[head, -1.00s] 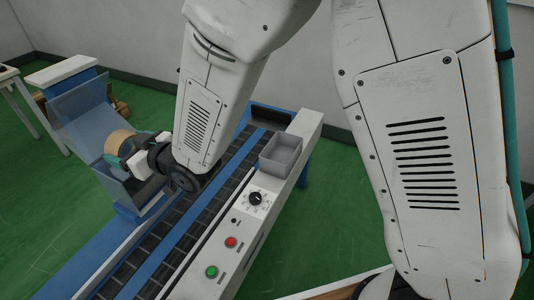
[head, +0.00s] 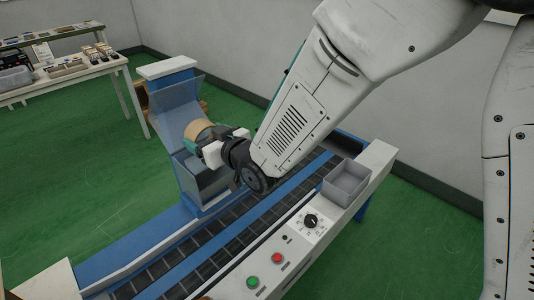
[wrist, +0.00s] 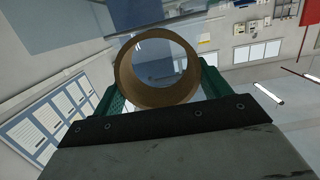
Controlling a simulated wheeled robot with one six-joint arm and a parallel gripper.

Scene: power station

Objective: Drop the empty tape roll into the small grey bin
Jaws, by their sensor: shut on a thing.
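The empty tape roll, a tan cardboard ring, is at the tip of my gripper (head: 203,147) in the head view. My gripper is shut on the tape roll (head: 197,130) and holds it up in front of the clear guard on the blue machine. In the wrist view the tape roll (wrist: 157,97) faces the camera with its open hole, between green fingers (wrist: 158,100). The small grey bin (head: 346,182) stands on the white side rail of the conveyor, right of my gripper. No contents show in it.
The conveyor (head: 220,232) runs between my gripper and the bin. A dial (head: 311,220), a red button (head: 278,258) and a green button (head: 253,282) sit on the rail. The clear guard (head: 205,180) is close to my gripper. A table with goods (head: 75,70) stands far left.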

